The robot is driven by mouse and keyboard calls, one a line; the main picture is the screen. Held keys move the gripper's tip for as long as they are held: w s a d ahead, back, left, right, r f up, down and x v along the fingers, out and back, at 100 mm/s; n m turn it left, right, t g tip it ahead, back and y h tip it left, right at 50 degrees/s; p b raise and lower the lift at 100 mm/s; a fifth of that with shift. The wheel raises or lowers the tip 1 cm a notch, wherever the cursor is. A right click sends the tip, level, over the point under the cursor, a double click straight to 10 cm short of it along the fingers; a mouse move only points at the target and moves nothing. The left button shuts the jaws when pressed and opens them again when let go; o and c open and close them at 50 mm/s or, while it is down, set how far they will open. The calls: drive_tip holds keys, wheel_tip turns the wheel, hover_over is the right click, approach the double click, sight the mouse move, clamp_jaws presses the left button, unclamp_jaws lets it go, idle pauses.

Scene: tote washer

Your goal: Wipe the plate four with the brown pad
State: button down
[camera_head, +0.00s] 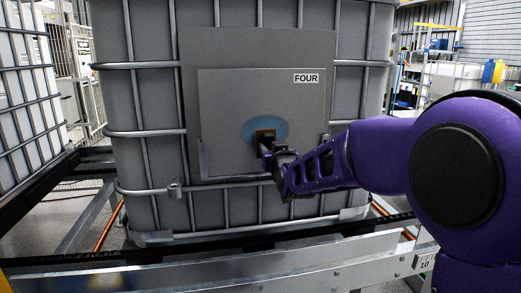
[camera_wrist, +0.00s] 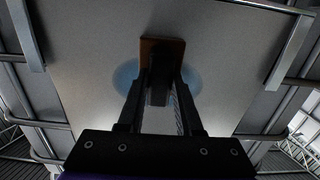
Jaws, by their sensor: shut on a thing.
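The plate four (camera_head: 230,100) is a flat grey panel labelled FOUR, upright on the front of a caged grey tank. A blue oval patch (camera_head: 249,127) marks its lower middle; it also shows in the wrist view (camera_wrist: 190,78). My gripper (camera_head: 268,147) is in front of the plate, shut on the dark grip of the brown pad (camera_head: 265,133). In the wrist view the brown pad (camera_wrist: 149,49) lies at the plate's face over the blue patch and hides part of it. Whether it presses on the plate I cannot tell.
Metal cage bars (camera_head: 150,134) surround the tank. A metal rail (camera_head: 190,268) runs across the front below the plate. Another caged tank (camera_head: 27,90) stands at the left. A side bracket (camera_wrist: 292,50) borders the plate in the wrist view.

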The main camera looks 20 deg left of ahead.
drive_tip(key=shift+w+d, duration=0.5)
drive_tip(key=shift+d, duration=0.3)
drive_tip(key=shift+w+d, duration=0.45)
drive_tip(key=shift+d, duration=0.35)
drive_tip(key=shift+w+d, duration=0.5)
drive_tip(key=shift+d, duration=0.3)
drive_tip(key=shift+r, duration=0.1)
drive_tip(key=shift+s+a+r, duration=0.3)
drive_tip(key=shift+s+a, duration=0.15)
drive_tip(key=shift+a, duration=0.3)
drive_tip(key=shift+s+a+r, duration=0.25)
drive_tip(key=shift+s+a, duration=0.2)
drive_tip(key=shift+a, duration=0.35)
drive_tip(key=shift+s+a+r, duration=0.3)
drive_tip(key=shift+s+a, duration=0.15)
drive_tip(key=shift+a, duration=0.3)
drive_tip(key=shift+s+a+r+p, duration=0.3)
drive_tip(key=shift+s+a, duration=0.15)
drive_tip(key=shift+a, duration=0.35)
drive_tip(key=shift+s+a+r+p, duration=0.15)
drive_tip(key=shift+s+a+r, duration=0.25)
drive_tip(key=shift+a, duration=0.4)
drive_tip(key=shift+s+a+r+p, duration=0.1)
drive_tip(key=shift+s+a+p, duration=0.4)
drive_tip(key=shift+a, duration=0.4)
drive_tip(key=shift+s, duration=0.1)
